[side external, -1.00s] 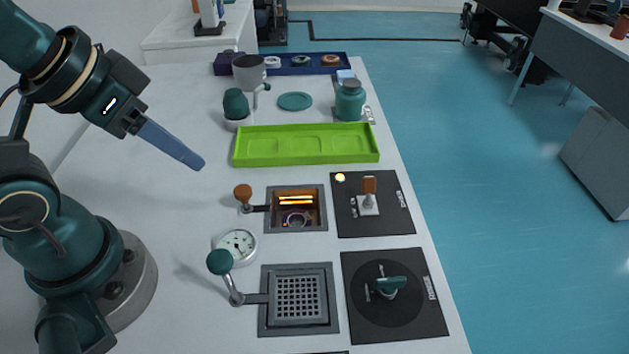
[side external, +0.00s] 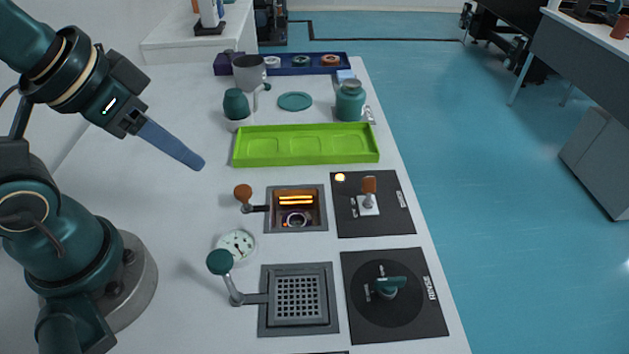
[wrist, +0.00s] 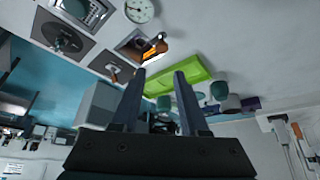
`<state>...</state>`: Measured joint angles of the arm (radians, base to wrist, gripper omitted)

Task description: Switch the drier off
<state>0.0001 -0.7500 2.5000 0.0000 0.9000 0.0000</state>
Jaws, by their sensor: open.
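The drier (side external: 297,209) is a square well in the table with glowing orange bars and a ring-shaped part inside. An orange-knobbed lever (side external: 243,193) is at its left side. To its right is a black panel (side external: 398,217) with an orange-handled switch (side external: 368,190) standing up and a lit yellow lamp (side external: 340,177). My gripper (side external: 200,164) is in the air left of the green tray, away from the switch. In the wrist view my gripper (wrist: 158,78) has its two fingers apart with nothing between them. The drier's glow (wrist: 152,53) shows there too.
A green tray (side external: 306,161) lies behind the drier. In front are a dial gauge (side external: 237,244), a grated well (side external: 300,328) with a green-knobbed lever (side external: 220,262), and a panel labelled RINSE (side external: 430,325) with a green handle (side external: 391,284). A teal jar (side external: 350,102) stands behind the tray.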

